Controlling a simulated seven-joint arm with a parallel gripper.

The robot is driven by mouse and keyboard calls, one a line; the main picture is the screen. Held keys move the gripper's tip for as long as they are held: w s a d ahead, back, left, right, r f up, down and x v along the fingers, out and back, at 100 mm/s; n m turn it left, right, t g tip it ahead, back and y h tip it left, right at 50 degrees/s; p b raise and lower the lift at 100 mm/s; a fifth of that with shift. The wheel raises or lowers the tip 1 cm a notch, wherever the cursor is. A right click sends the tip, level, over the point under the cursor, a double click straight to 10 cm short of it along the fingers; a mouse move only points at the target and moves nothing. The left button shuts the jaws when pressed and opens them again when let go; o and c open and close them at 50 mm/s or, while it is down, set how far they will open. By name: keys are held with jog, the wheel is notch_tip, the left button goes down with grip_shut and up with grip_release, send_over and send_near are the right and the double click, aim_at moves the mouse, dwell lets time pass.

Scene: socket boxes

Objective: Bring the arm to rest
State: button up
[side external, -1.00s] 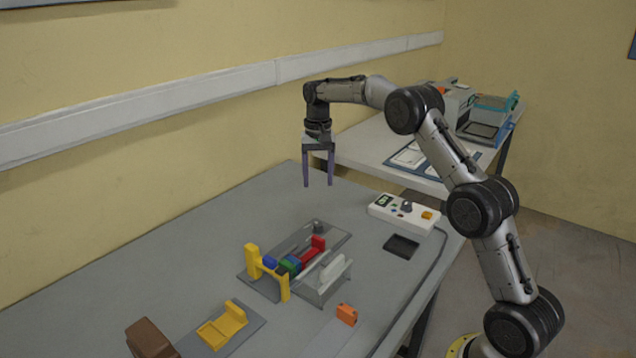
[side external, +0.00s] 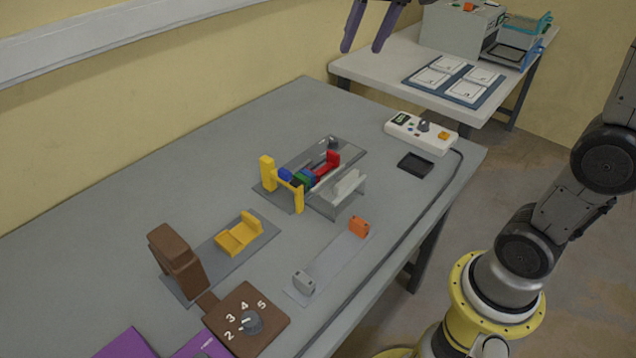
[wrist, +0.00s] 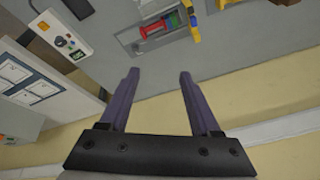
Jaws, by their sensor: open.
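My gripper (side external: 367,46) is at the top edge of the side external view, cut off above its purple fingers. It hangs high above the far end of the grey table (side external: 130,235). In the wrist view my gripper (wrist: 159,73) has its two fingers wide apart with nothing between them. The fingers touch nothing that I can see. Part of my arm is out of frame in the side external view.
A fixture with a yellow bracket (side external: 267,173) and red, blue and green parts stands mid-table. A white control box (side external: 421,133), black tray (side external: 415,165), yellow cradle (side external: 238,236) and brown dial box (side external: 247,318) stand around it. A second table (side external: 375,75) is behind.

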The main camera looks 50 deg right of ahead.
jog(key=s+a+f+n+t, duration=0.1)
jog(key=s+a+f, duration=0.1)
jog(key=s, duration=0.5)
jog(key=s+a+f+n, duration=0.2)
jog(key=s, duration=0.5)
jog(key=s+f+n, duration=0.2)
jog(key=s+f, duration=0.4)
jog(key=f, duration=0.2)
jog(key=shift+a+f+n+y, duration=0.2)
jog(key=shift+f+n+y, duration=0.1)
jog(key=shift+f, duration=0.05)
